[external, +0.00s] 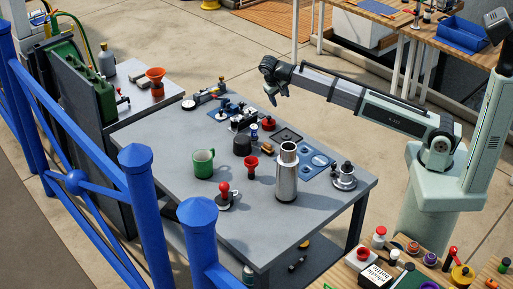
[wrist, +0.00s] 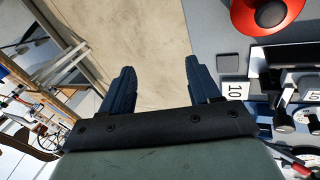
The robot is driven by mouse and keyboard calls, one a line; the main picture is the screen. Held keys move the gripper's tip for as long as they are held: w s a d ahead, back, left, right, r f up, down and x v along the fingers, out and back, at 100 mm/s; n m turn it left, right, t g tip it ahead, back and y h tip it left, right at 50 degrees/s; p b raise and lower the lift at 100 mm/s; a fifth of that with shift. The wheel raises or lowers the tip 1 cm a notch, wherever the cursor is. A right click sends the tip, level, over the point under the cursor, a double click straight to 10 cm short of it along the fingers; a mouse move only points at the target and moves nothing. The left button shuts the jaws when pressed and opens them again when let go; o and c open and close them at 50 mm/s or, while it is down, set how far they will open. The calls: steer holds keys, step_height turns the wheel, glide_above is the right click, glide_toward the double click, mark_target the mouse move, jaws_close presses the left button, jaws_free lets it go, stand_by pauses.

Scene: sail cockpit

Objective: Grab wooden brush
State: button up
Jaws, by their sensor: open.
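A small brown and dark piece (external: 267,148), possibly the wooden brush, lies on the grey table between a black round pot and a square dark tray in the external view. It is too small there to be sure. My gripper (external: 275,93) hangs above and beyond the table's far edge, well apart from this piece. In the wrist view my gripper (wrist: 159,80) has its two dark blue fingers spread apart with nothing between them. The floor and the table edge show past the fingers. I cannot make out a brush in the wrist view.
On the grey table (external: 160,165) stand a tall steel flask (external: 287,178), a green mug (external: 203,163), a red funnel (external: 251,168), a red-knobbed tool (external: 225,195) and a metal fitting (external: 345,177). A blue railing (external: 140,195) borders the left.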

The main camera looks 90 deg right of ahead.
steer(key=w+a+r+n+t+y, duration=0.1)
steer(key=w+a+r, duration=0.1)
steer(key=a, duration=0.5)
steer(key=w+a+r+t+y, duration=0.1)
steer(key=w+a+r, duration=0.1)
steer(key=a, duration=0.6)
steer(key=y, duration=0.2)
glide_toward(268, 143)
steer(key=shift+n+t, duration=0.4)
steer(key=shift+s+a+f, duration=0.15)
steer(key=shift+f, duration=2.6)
steer(key=shift+s+a+f, duration=0.15)
steer(key=shift+f, duration=2.65)
steer(key=shift+c, duration=0.4)
steer(key=c, duration=1.1)
